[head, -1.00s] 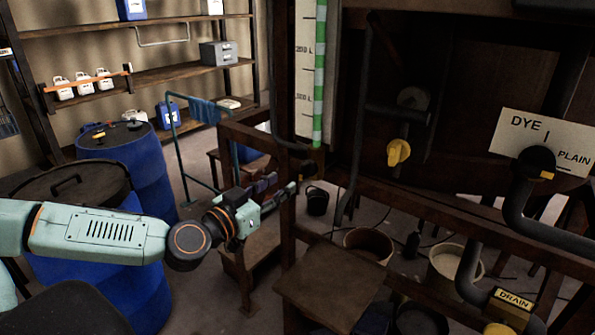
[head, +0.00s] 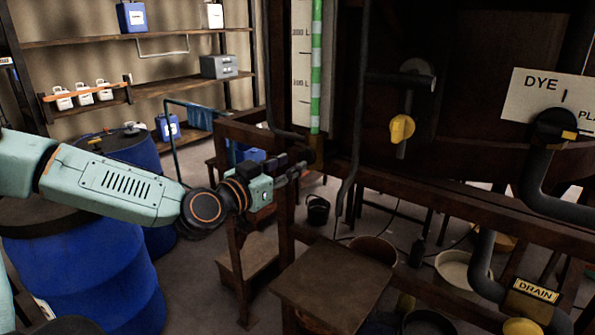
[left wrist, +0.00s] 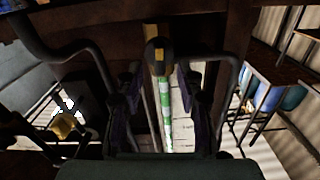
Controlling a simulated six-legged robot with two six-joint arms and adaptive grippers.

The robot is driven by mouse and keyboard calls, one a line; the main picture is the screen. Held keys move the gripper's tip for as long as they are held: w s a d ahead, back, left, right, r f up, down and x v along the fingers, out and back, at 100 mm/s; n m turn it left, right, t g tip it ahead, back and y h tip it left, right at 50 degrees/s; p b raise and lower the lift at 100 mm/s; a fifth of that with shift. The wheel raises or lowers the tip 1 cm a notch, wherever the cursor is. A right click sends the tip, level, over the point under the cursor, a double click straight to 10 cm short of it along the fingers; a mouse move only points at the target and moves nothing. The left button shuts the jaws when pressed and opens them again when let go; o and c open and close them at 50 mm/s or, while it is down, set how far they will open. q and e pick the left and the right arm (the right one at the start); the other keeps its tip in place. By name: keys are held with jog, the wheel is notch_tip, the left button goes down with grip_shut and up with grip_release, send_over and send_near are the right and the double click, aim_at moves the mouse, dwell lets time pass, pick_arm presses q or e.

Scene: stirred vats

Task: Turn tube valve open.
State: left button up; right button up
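The green-and-white striped sight tube (head: 317,70) stands upright beside a white scale. It also shows in the left wrist view (left wrist: 167,115), running down from a dark rounded valve knob (left wrist: 157,58) with a yellow mark. The mark lies roughly in line with the tube. My left gripper (head: 297,174) is just below the tube's lower end in the head view. In the left wrist view its fingers (left wrist: 160,108) are apart, one on each side of the tube, with the knob ahead between them. I cannot see contact. My right gripper is not in view.
A yellow tap handle (head: 402,128) is on the vat to the right. A pipe with a DRAIN label (head: 535,290) and a DYE sign (head: 540,97) are further right. A wooden beam (head: 440,195) runs below the vat. Blue barrels (head: 85,270) stand at left.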

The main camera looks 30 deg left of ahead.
aim_at(299, 159)
pick_arm(q)
jog(key=shift+b, duration=0.65)
jog(key=w, duration=0.2)
jog(key=shift+w+d+f+b, duration=0.1)
jog(key=shift+w+f+b, duration=0.1)
jog(key=shift+w+b, duration=0.2)
jog(key=shift+w, duration=0.25)
jog(key=shift+s+r+b, duration=0.25)
jog(key=shift+r+b, duration=0.05)
jog(key=shift+r, duration=0.05)
jog(key=shift+w+d+f, duration=0.1)
jog(key=shift+w+f, duration=0.05)
jog(key=shift+w, duration=0.3)
jog(key=shift+s, duration=0.35)
jog(key=c, duration=0.5)
jog(key=shift+w, duration=0.1)
grip_shut()
